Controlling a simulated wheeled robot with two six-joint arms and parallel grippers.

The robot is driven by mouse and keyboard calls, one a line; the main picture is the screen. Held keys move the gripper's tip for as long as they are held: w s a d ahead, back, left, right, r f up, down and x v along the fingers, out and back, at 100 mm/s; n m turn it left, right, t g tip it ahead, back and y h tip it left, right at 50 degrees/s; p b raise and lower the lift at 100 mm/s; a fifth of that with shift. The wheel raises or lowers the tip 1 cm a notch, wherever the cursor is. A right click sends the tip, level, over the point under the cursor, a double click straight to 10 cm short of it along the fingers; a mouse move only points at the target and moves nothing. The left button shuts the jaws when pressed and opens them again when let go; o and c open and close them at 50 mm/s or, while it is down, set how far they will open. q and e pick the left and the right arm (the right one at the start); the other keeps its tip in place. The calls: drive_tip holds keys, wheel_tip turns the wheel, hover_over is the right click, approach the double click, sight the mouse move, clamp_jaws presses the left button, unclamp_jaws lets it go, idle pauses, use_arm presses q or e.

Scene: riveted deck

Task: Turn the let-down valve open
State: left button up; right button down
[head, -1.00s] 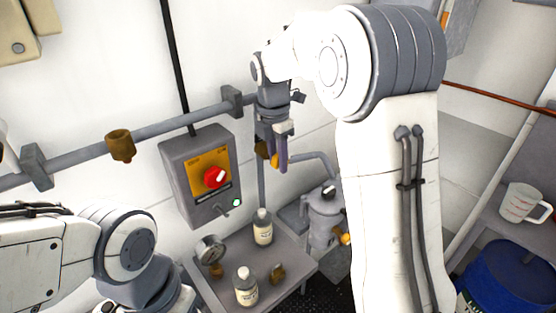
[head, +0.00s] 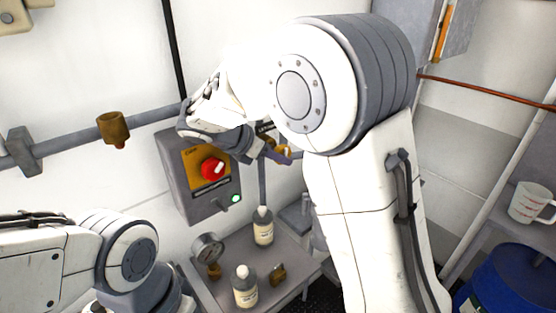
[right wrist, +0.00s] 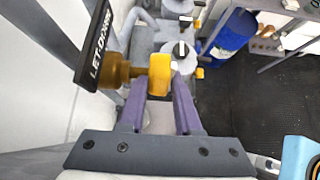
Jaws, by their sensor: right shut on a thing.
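The let-down valve shows in the right wrist view as a brass body (right wrist: 114,72) with a yellow handle (right wrist: 160,74), beside a black plate (right wrist: 95,48) whose visible lettering begins "LET-DOWN". My right gripper (right wrist: 159,88) has its two purple fingers on either side of the yellow handle and is shut on it. In the head view the right gripper (head: 277,155) is small and partly covered by my own arm; a bit of the yellow handle (head: 287,150) shows at its fingertips. My left arm enters at the lower left, its gripper out of frame.
A grey control box (head: 184,182) with a red knob (head: 212,168) is close left of the right gripper. Below, a small table (head: 222,289) carries two bottles, a gauge (head: 208,249) and a brass piece. A blue drum (head: 497,281) and a shelf with a jug (head: 531,203) stand at right.

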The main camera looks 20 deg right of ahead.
drive_tip(key=shift+h, duration=0.5)
drive_tip(key=c, duration=0.6)
unclamp_jaws()
drive_tip(key=b+v, duration=0.1)
drive_tip(key=v, duration=0.6)
drive_tip(key=shift+s+a, duration=0.15)
drive_tip(key=shift+a, duration=0.1)
